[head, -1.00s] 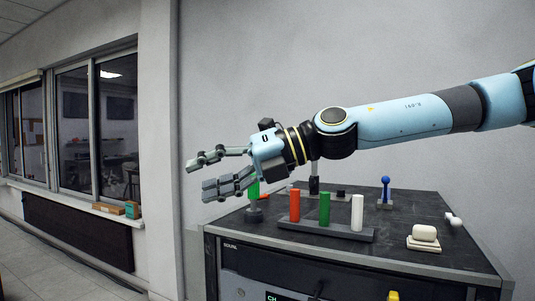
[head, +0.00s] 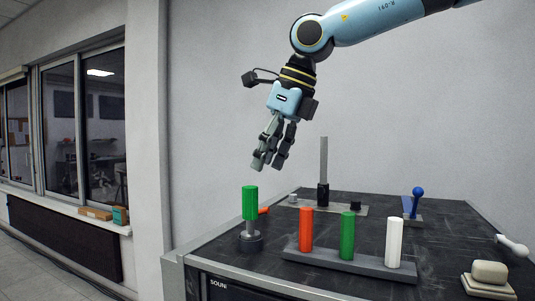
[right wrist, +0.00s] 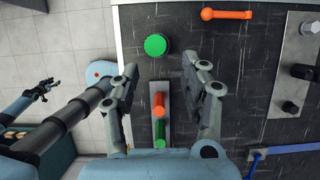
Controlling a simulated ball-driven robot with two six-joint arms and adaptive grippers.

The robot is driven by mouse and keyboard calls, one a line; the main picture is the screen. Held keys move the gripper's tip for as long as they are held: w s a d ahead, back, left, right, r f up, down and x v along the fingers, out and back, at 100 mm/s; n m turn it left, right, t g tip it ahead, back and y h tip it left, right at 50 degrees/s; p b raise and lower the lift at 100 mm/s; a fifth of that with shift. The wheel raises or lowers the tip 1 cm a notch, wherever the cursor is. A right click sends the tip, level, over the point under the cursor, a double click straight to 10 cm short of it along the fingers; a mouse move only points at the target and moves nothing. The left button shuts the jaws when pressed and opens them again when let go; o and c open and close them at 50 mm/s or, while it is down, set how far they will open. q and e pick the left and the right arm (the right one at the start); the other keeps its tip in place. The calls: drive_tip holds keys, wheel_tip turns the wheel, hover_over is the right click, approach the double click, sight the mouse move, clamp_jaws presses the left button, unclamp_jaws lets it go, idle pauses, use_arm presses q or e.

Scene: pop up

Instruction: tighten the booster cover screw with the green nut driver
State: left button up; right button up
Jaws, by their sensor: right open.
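A green nut driver (head: 250,203) stands upright at the left front of the dark bench top, its tip down at a dark round base (head: 250,242). Whether it seats on a screw is hidden. Another green handle (head: 347,235) stands in a grey rack (head: 375,265). My right gripper (head: 268,163) is open and empty, pointing down above the green driver. In the right wrist view, the green driver's round top (right wrist: 155,45) lies beyond and between the fingertips, apart from them. My left gripper (right wrist: 44,89) is small at the left there; its jaw state is unclear.
The rack also holds a red handle (head: 306,230) and a white handle (head: 394,242). An orange lever (head: 263,211) lies behind the driver. Behind stand a plate with a tall grey post (head: 323,160) and a blue-knobbed lever (head: 417,200). A white block (head: 489,273) is at right.

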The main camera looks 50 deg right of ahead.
sight(255, 187)
drive_tip(key=shift+a+f, duration=0.25)
drive_tip(key=shift+f, duration=0.25)
drive_tip(key=shift+a+f, duration=0.2)
drive_tip(key=shift+f, duration=0.25)
drive_tip(key=b+x, duration=0.1)
drive_tip(key=x, duration=0.1)
drive_tip(key=shift+w+f, duration=0.25)
drive_tip(key=shift+w+d+f+b, duration=0.1)
drive_tip(key=shift+w+f+b, duration=0.2)
drive_tip(key=shift+f+b, duration=0.35)
drive_tip(key=shift+w+f+b, duration=0.2)
drive_tip(key=shift+f+b, duration=0.4)
drive_tip(key=shift+b, duration=0.15)
drive_tip(key=shift+c, duration=0.4)
drive_tip(key=shift+w, duration=0.1)
drive_tip(key=shift+c, duration=1.1)
drive_tip(key=shift+r, duration=0.1)
clamp_jaws()
wheel_tip(255, 187, up, 5)
drive_tip(key=p, duration=0.3)
use_arm(q)
drive_tip(key=shift+s+a+f, duration=0.35)
drive_tip(key=shift+s+a, duration=0.15)
drive_tip(key=shift+s, duration=0.1)
drive_tip(key=shift+s+a+f, duration=0.3)
drive_tip(key=shift+s+a, duration=0.15)
drive_tip(key=shift+s, duration=0.1)
